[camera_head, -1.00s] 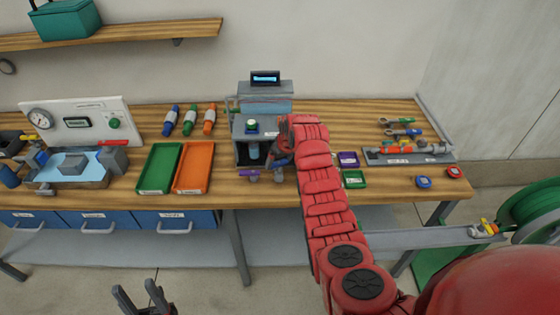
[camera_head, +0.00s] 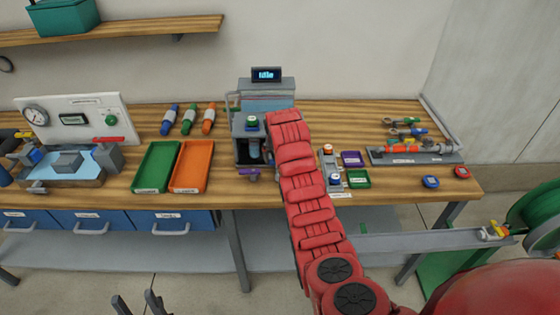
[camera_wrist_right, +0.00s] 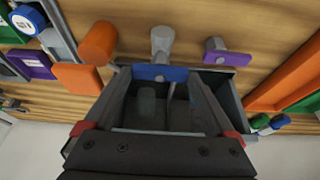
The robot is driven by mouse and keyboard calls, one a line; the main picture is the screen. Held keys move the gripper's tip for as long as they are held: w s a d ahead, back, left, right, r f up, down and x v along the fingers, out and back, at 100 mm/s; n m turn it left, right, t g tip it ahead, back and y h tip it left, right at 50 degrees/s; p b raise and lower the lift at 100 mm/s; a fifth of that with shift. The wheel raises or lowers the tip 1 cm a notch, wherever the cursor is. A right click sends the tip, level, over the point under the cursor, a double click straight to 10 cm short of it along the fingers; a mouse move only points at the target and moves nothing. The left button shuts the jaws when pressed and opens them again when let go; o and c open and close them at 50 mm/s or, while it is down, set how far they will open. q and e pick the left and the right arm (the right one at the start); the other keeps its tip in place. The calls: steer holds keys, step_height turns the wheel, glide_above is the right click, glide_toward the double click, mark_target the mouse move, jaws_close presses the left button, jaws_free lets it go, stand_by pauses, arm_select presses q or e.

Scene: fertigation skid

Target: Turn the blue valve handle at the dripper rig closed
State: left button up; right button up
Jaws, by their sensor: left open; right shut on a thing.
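The dripper rig (camera_head: 243,130) stands mid-bench, a grey unit whose small screen reads "Idle". In the right wrist view the blue valve handle (camera_wrist_right: 160,73) lies crosswise below its grey stem (camera_wrist_right: 163,40). My right gripper (camera_wrist_right: 160,84) is shut on the blue handle, a finger at each end. An orange handle (camera_wrist_right: 78,78) is to its left and a purple handle (camera_wrist_right: 234,59) to its right. In the head view the purple handle (camera_head: 250,174) shows, but my right arm hides the blue handle and right gripper. My left gripper (camera_head: 138,300) is open and empty, low in front of the bench.
Green (camera_head: 139,182) and orange (camera_head: 177,187) trays lie left of the rig. A small grey unit with buttons (camera_head: 327,161) and purple (camera_head: 351,154) and green (camera_head: 358,174) boxes sit close right of my arm. A hose reel (camera_head: 540,215) stands at far right.

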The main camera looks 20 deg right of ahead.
stand_by(0.3)
steer(key=o, duration=1.1)
steer(key=shift+c, duration=0.2)
steer(key=shift+s+r, duration=0.15)
steer(key=shift+r, duration=0.35)
steer(key=p+v, duration=0.4)
steer(key=v, duration=1.2)
steer(key=shift+s+a, duration=0.2)
